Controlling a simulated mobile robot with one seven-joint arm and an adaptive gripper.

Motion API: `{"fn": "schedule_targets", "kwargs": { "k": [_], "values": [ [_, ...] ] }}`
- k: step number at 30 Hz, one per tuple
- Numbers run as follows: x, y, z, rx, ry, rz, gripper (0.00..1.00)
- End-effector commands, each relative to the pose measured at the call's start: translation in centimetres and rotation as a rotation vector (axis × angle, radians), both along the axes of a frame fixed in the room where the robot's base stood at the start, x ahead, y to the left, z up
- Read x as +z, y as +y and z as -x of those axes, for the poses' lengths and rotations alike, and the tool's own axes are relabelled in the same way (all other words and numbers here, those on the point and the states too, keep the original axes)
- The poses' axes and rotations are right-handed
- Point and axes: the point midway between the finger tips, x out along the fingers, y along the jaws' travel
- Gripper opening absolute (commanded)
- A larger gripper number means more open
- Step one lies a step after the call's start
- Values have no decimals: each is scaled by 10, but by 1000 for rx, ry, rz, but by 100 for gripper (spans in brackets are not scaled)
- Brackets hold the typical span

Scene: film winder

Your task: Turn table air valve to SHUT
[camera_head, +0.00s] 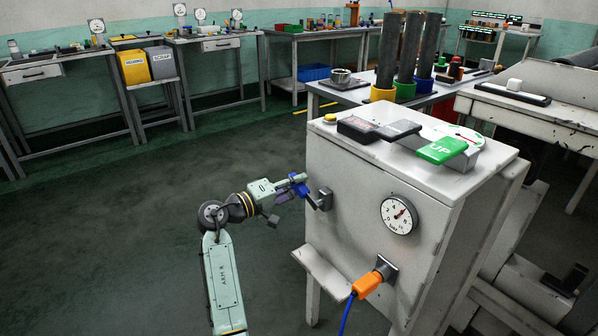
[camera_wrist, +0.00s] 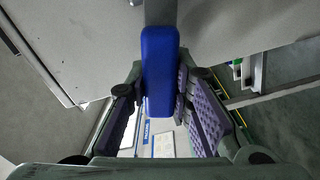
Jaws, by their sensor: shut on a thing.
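The air valve (camera_head: 325,198) is a grey fitting on the left part of the grey cabinet's front. Its blue handle (camera_head: 299,188) stands out to the left. In the wrist view the blue handle (camera_wrist: 160,72) runs down from a grey stem at the top. My gripper (camera_head: 294,186) is at the handle, in front of the cabinet's left edge. In the wrist view my gripper (camera_wrist: 158,100) has its purple pads on both sides of the handle and is shut on it. No SHUT marking is readable in either view.
The cabinet (camera_head: 360,225) carries a pressure gauge (camera_head: 398,215), an orange plug (camera_head: 367,285) with a blue hose, and a ledge (camera_head: 322,272) below the valve. A green UP paddle (camera_head: 443,150) is on top. Open floor (camera_head: 120,240) lies to the left.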

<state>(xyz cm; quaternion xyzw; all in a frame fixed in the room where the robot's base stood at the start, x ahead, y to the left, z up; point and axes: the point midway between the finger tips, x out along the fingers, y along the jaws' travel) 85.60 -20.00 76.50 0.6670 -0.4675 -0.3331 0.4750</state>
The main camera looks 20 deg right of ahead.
Motion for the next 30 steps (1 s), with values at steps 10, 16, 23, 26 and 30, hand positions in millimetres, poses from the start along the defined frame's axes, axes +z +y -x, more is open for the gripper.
{"fn": "schedule_targets", "kwargs": {
  "k": [10, 16, 23, 26, 30],
  "values": [
    [-17, 1, -3, -1, 227, 81, 0],
    [-23, 2, -4, 0, 296, 107, 0],
    [-26, 2, -4, 0, 327, 119, 0],
    [-27, 2, -4, 0, 331, 120, 0],
    [-27, 2, -4, 0, 332, 120, 0]
  ]
}}
